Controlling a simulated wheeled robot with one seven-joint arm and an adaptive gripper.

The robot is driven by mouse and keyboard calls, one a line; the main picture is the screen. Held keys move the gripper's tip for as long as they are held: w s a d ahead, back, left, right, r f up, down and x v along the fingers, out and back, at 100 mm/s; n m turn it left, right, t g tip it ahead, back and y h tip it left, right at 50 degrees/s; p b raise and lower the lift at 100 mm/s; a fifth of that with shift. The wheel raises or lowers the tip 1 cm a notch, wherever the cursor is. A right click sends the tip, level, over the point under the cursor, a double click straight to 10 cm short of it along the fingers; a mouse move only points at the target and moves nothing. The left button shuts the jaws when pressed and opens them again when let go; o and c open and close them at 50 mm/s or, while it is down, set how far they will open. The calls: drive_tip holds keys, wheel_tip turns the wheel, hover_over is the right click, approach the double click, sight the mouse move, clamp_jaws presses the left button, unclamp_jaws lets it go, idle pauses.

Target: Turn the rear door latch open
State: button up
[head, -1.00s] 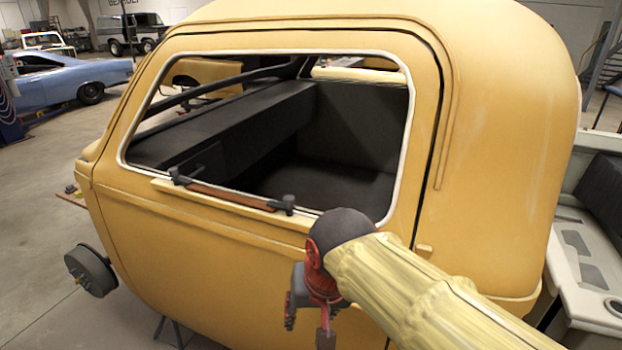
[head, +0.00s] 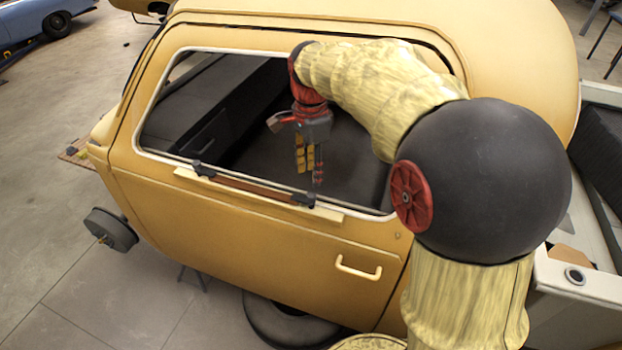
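The yellow door (head: 230,245) of the body shell fills the middle of the head view and looks shut, with an open window frame. A brown bar (head: 250,188) with a black fitting at each end lies along its window sill. A pale yellow pull handle (head: 358,269) sits lower on the door. I cannot tell which fitting is the latch. My gripper (head: 309,178) points down in front of the window opening, by the bar's right end fitting (head: 304,199). Its fingers overlap in this view, so its opening and any contact are unclear. No held object shows.
My arm covers the shell's right part. A wheel hub (head: 110,230) sticks out at left and a dark tyre (head: 280,322) lies below the door. A white bench-like part (head: 585,300) stands at right.

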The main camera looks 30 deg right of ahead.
sight(311, 194)
drive_tip(key=shift+f, duration=3.85)
drive_tip(key=c, duration=0.3)
clamp_jaws()
